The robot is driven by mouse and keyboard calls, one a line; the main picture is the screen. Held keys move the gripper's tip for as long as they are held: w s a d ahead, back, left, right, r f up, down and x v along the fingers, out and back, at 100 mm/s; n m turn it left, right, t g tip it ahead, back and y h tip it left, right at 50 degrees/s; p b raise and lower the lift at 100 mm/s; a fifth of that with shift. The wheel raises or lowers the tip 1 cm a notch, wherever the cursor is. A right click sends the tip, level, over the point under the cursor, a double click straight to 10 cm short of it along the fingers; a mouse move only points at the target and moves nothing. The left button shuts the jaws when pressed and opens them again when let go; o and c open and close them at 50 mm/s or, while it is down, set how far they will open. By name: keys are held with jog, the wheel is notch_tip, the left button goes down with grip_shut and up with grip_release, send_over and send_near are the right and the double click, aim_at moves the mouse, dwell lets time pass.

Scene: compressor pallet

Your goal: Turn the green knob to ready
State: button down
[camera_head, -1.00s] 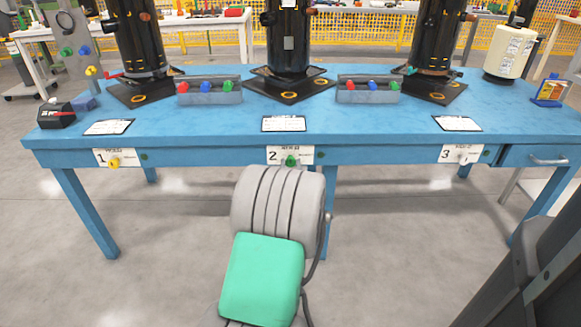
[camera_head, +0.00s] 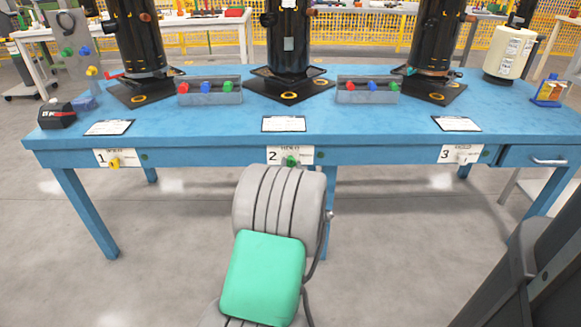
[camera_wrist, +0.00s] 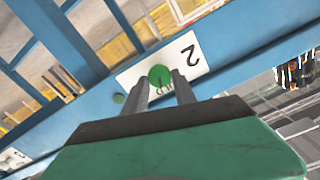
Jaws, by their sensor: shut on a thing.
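The green knob (camera_head: 291,161) is on the front edge of the blue table, at the middle white plate marked 2 (camera_head: 275,155). In the wrist view the knob (camera_wrist: 159,75) lies between the two grey fingertips of my gripper (camera_wrist: 160,83), which is shut on it. The plate (camera_wrist: 190,58) looks tilted there. In the head view my grey and green arm hides the gripper. The small lettering on the plate is too blurred to read, so I cannot tell the knob's setting.
A yellow knob (camera_head: 115,162) at plate 1 and a white knob (camera_head: 462,158) at plate 3 are on the same edge. Black compressors and two trays of coloured parts stand on the blue table (camera_head: 220,122). A drawer (camera_head: 540,157) is at the right.

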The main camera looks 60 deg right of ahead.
jog(key=m, duration=0.3)
jog(key=shift+s+d+r+m+p, duration=0.1)
jog(key=shift+s+d+m+p, duration=0.05)
jog(key=shift+m+p, duration=0.25)
jog(key=m+p, duration=0.1)
jog(key=m, duration=0.2)
jog(key=shift+m, duration=0.3)
jog(key=m+p, duration=0.1)
jog(key=m, duration=0.2)
jog(key=shift+s+m+p, duration=0.1)
jog(key=shift+m+p, duration=0.2)
jog(key=shift+p, duration=0.1)
jog(key=shift+m+p, duration=0.75)
jog(key=shift+m, duration=0.85)
jog(key=c, duration=1.4)
grip_release()
jog(key=shift+d, duration=0.1)
jog(key=o, duration=0.4)
jog(key=shift+f, duration=0.25)
jog(key=shift+c, duration=0.2)
